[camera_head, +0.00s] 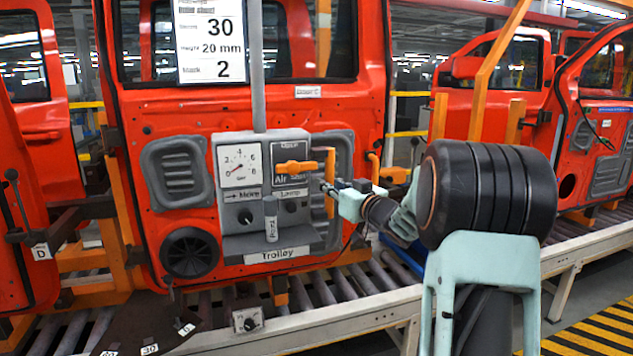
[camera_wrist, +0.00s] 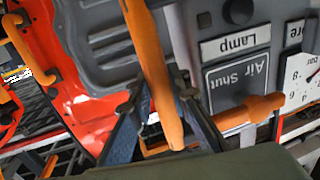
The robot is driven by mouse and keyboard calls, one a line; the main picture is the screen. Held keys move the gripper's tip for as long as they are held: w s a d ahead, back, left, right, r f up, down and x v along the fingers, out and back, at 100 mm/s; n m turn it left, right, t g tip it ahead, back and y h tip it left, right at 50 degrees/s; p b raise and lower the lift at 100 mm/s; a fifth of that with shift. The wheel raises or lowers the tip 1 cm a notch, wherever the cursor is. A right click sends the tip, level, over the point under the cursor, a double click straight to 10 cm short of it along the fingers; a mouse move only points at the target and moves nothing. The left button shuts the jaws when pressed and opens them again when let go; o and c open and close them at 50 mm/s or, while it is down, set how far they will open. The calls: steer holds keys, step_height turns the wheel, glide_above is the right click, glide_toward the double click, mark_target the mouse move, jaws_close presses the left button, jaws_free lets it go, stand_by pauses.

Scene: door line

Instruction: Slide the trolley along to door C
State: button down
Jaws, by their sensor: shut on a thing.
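The trolley (camera_head: 240,244) is a grey panel on a vertical pole, labelled "Trolley". It stands in front of a red door (camera_head: 345,115) whose small label seems to read "Door C". The trolley carries a gauge (camera_head: 240,166), an "Air Shut" plate with an orange lever (camera_head: 295,168) lying level, and knobs. An upright orange handle (camera_head: 331,170) is at its right side. My gripper (camera_head: 331,190) reaches in from the right at this handle. In the wrist view my gripper (camera_wrist: 160,92) has its fingers on both sides of the orange handle (camera_wrist: 150,60), shut on it.
A placard (camera_head: 210,40) above shows 30, 20 mm and mark 2. A dark fan-shaped plate (camera_head: 140,325) with number tags lies low at left. A roller conveyor (camera_head: 350,290) runs below. More red doors stand left and right (camera_head: 500,90). A striped floor (camera_head: 590,335) shows at lower right.

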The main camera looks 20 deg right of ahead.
steer(key=shift+d, duration=0.75)
steer(key=c, duration=1.8)
jaws_free()
steer(key=s+d, duration=0.2)
steer(key=s, duration=0.9)
steer(key=shift+s+d, duration=0.2)
steer(key=shift+s, duration=0.2)
